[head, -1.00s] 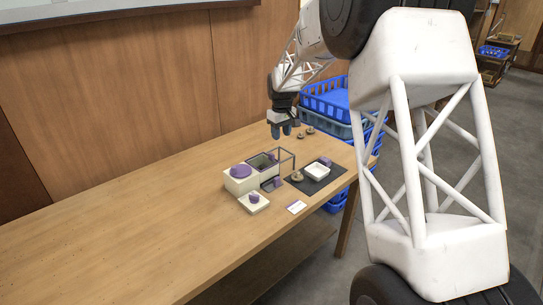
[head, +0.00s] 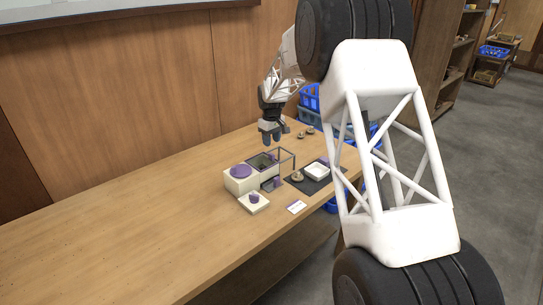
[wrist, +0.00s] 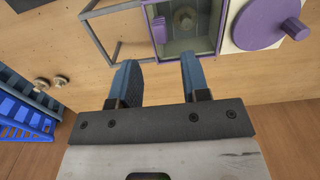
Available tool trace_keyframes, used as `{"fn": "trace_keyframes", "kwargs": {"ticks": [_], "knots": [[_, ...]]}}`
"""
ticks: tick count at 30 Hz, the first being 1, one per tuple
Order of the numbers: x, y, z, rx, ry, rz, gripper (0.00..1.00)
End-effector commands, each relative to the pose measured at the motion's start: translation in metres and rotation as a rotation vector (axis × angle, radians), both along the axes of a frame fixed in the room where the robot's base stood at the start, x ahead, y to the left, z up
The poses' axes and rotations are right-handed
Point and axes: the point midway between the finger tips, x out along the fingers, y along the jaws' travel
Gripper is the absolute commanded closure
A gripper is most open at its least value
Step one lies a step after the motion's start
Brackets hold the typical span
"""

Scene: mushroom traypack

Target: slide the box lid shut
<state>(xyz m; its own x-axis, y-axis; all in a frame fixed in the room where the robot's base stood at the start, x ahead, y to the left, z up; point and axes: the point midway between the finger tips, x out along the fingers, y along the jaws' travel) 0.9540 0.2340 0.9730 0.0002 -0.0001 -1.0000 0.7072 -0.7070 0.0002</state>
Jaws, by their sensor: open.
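My gripper (head: 272,137) is open and empty, above the table's back part, behind the box. In the wrist view its two blue-grey fingers (wrist: 159,70) stand apart. The purple-rimmed box (wrist: 218,14) lies beyond the fingertips, with a mushroom (wrist: 185,18) visible inside. A grey rail frame (wrist: 115,50) extends from the box's side, and it also shows in the head view (head: 295,160). A purple handle (wrist: 158,29) stands at the box's frame side. I cannot tell clearly where the clear lid's edges lie. The gripper touches none of these.
A white box with a purple disc (head: 241,171) adjoins on the left. A white tray (head: 316,173) sits on a dark mat (head: 312,187) at right. Loose mushrooms (head: 305,133) and blue crates (head: 309,98) are behind right.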

Motion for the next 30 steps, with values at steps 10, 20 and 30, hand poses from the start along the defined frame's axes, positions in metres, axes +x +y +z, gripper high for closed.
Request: {"fn": "trace_keyframes", "kwargs": {"ticks": [10, 20, 30], "knots": [[-0.001, 0.000, -0.032, -0.001, 0.004, 0.000, 0.57], [0.000, 0.000, -0.067, -0.001, 0.001, 0.000, 0.57], [0.000, 0.000, -0.076, 0.000, 0.000, 0.000, 0.57]]}}
